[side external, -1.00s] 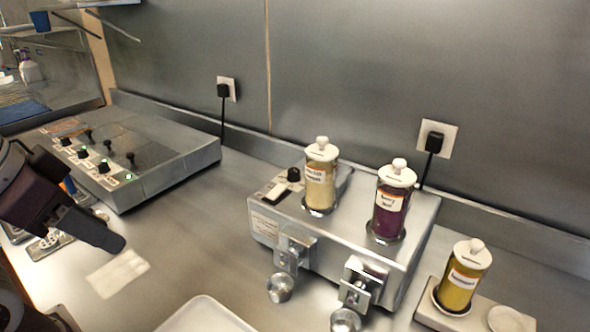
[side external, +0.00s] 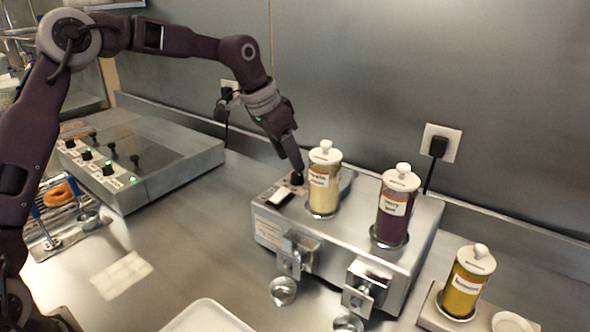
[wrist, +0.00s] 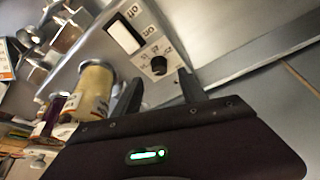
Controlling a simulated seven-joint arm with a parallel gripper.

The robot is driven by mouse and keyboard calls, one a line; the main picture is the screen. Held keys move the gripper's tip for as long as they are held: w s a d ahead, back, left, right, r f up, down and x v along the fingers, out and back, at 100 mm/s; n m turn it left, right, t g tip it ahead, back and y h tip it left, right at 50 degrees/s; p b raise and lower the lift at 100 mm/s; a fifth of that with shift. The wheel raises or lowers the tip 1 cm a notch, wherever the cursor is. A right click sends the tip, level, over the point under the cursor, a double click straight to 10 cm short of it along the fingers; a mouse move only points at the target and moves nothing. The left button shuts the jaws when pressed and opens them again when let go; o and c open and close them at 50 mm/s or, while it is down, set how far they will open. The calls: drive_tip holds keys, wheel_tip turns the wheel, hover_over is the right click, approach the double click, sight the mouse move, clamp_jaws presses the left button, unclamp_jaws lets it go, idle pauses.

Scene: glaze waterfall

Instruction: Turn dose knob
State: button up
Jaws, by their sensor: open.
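The dose knob (wrist: 159,65) is a small black knob on a marked dial plate on top of the metal dispenser (side external: 268,232). In the side view the knob (side external: 297,178) is partly hidden by my fingertips. My gripper (side external: 299,168) reaches down to it from above and behind. In the wrist view the two dark fingers of my gripper (wrist: 157,88) are spread apart and the knob shows between and just beyond their tips. I cannot tell whether a finger touches it. A white rocker switch (wrist: 125,38) marked on and off sits beside the knob.
A jar of pale yellow glaze (side external: 323,180) stands close to the right of the knob. A purple jar (side external: 395,208) stands further right on the dispenser. A yellow jar (side external: 466,283) stands at far right. A control box (side external: 150,155) is at left, with clear counter between.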

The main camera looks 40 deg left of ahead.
sight(295, 174)
drive_tip(key=x, duration=0.5)
drive_tip(key=shift+s+r, duration=0.1)
clamp_jaws()
drive_tip(key=m+g+h, duration=0.1)
drive_tip(key=m, duration=0.2)
drive_tip(key=m+h, duration=0.1)
drive_tip(key=m, duration=0.2)
drive_tip(key=shift+a+m+g, duration=0.2)
drive_tip(key=shift+m+g, duration=0.2)
drive_tip(key=m, duration=0.2)
drive_tip(key=m+g, duration=0.1)
drive_tip(key=shift+w+m+h, duration=0.25)
drive_tip(key=shift+m+h, duration=0.05)
drive_tip(key=shift+m+g, duration=0.8)
drive_tip(key=shift+m, duration=1.2)
